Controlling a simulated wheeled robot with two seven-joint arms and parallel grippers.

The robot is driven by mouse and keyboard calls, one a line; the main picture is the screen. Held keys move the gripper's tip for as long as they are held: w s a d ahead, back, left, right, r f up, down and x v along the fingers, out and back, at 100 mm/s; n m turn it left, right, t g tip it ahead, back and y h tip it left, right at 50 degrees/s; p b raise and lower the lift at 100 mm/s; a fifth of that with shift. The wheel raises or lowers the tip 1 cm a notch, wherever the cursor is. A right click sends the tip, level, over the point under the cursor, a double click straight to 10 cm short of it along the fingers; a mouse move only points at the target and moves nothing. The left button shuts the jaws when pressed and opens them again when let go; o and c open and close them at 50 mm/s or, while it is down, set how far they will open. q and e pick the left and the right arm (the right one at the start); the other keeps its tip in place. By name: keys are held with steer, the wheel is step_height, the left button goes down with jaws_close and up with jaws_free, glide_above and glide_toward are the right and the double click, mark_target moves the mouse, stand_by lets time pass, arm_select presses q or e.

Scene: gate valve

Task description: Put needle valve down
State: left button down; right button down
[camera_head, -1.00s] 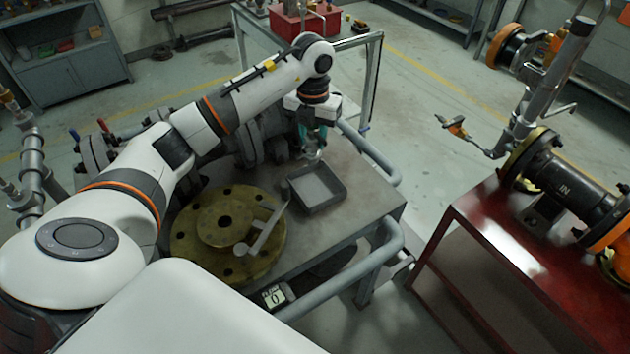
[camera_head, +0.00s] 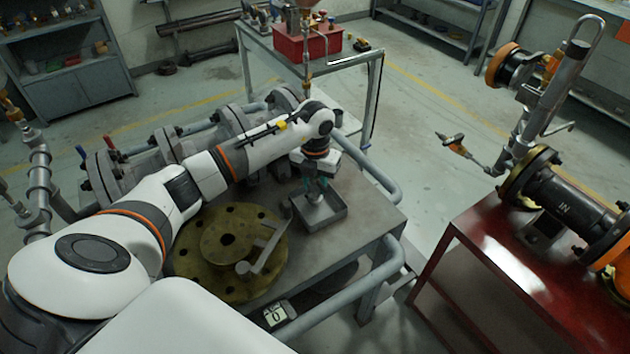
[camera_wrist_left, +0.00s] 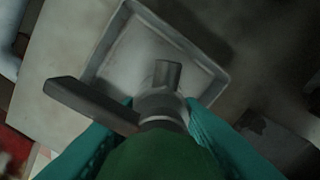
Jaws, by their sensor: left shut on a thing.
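My left gripper (camera_head: 317,188) is shut on the needle valve (camera_head: 313,197), just above the square grey tray (camera_head: 331,216) on the steel table. In the left wrist view the gripper's teal fingers (camera_wrist_left: 140,140) flank the valve's green part (camera_wrist_left: 155,158). The valve's grey metal body (camera_wrist_left: 165,100) and a flat dark arm project over the tray (camera_wrist_left: 205,92). I cannot tell whether the valve touches the tray floor. My right gripper is not in view.
A round brass flange (camera_head: 228,250) with a lever lies left of the tray. Grey pipe rails (camera_head: 372,165) run along the table's edge. A red bench (camera_head: 500,270) with a black valve body (camera_head: 565,200) stands at the right. A red box (camera_head: 307,42) sits on the rear table.

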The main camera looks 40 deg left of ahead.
arm_select(q)
steer(key=c, duration=1)
jaws_free()
steer(key=shift+f, duration=0.1)
steer(key=shift+r, duration=0.45)
step_height(320, 180, up, 12)
steer(key=shift+f+b, duration=0.25)
steer(key=shift+b, duration=0.6)
steer(key=shift+f, duration=0.1)
